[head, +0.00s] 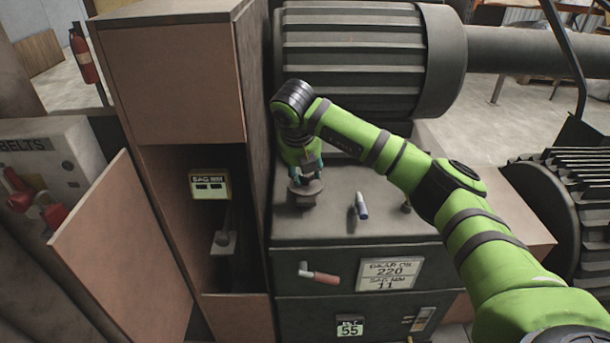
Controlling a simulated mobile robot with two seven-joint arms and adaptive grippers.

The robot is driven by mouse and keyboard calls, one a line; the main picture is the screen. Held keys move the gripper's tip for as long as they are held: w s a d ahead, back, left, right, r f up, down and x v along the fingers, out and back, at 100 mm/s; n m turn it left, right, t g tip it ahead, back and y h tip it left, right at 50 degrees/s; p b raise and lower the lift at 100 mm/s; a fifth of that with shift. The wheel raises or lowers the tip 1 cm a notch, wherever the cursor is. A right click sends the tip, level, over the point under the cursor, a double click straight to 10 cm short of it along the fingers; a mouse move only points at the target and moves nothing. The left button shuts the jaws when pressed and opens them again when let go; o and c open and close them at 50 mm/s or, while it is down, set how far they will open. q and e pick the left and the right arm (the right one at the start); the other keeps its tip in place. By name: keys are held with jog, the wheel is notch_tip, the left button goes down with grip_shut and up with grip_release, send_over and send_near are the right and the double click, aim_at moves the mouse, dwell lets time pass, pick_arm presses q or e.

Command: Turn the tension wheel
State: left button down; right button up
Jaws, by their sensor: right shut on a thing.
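The dark tension wheel (305,189) is a small disc on a short stem on top of the grey machine housing. My right gripper (308,175) points down from above onto it, with its teal fingers closed around the upper part of the wheel. The exact contact is small and partly hidden by the fingers and wrist. My right arm comes in from the lower right. My left gripper is not in view.
A red-handled crank (319,274) and a number sign (389,273) are on the front. A large ribbed roller (352,60) is behind.

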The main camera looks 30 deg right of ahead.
jog(key=m, duration=0.2)
jog(key=shift+w+r+m+g+h+b, duration=0.2)
jog(key=shift+m+g+h+b, duration=0.1)
jog(key=shift+m+h+b, duration=0.1)
jog(key=shift+m+g+h+b, duration=0.3)
jog(key=shift+m+g, duration=0.2)
jog(key=shift+m, duration=0.8)
jog(key=shift+d, duration=0.1)
jog(key=o, duration=1)
jog(key=shift+o, duration=0.5)
notch_tip(320, 180, up, 10)
